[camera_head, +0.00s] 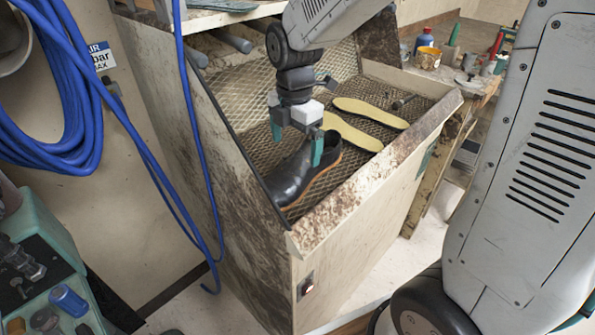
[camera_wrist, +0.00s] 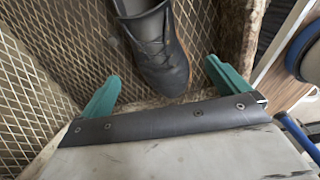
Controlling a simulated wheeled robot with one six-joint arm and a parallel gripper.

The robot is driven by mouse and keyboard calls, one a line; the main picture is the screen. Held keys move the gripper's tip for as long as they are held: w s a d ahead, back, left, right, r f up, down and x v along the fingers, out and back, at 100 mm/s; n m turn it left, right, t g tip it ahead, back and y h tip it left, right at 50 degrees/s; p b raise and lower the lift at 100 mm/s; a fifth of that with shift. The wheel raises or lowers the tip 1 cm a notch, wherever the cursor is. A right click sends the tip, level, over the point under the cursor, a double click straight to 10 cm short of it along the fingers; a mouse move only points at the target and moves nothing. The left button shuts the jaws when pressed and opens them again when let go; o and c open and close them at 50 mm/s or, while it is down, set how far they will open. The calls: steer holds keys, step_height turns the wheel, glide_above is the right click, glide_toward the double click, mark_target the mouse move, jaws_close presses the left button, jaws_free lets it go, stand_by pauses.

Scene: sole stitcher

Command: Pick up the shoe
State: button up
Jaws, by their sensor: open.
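A black leather shoe (camera_head: 294,178) lies on the wire mesh of the slanted box, with its toe toward the near lower-left edge.
Yellow insoles (camera_head: 368,107) lie on the mesh behind the shoe. The box's raised wooden wall (camera_head: 345,205) runs along the right. A cluttered bench (camera_head: 455,75) stands at the back right. Blue hose (camera_head: 190,110) hangs left.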

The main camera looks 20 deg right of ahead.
mark_target(297, 159)
steer(key=shift+w+a+f+n, duration=0.1)
steer(key=shift+w+f+n, duration=0.15)
steer(key=shift+f, duration=0.2)
steer(key=f, duration=0.5)
steer(key=d+f, duration=0.1)
steer(key=f, duration=0.1)
steer(key=shift+w+f, duration=0.15)
steer(key=shift+w, duration=0.05)
steer(key=c, duration=1.2)
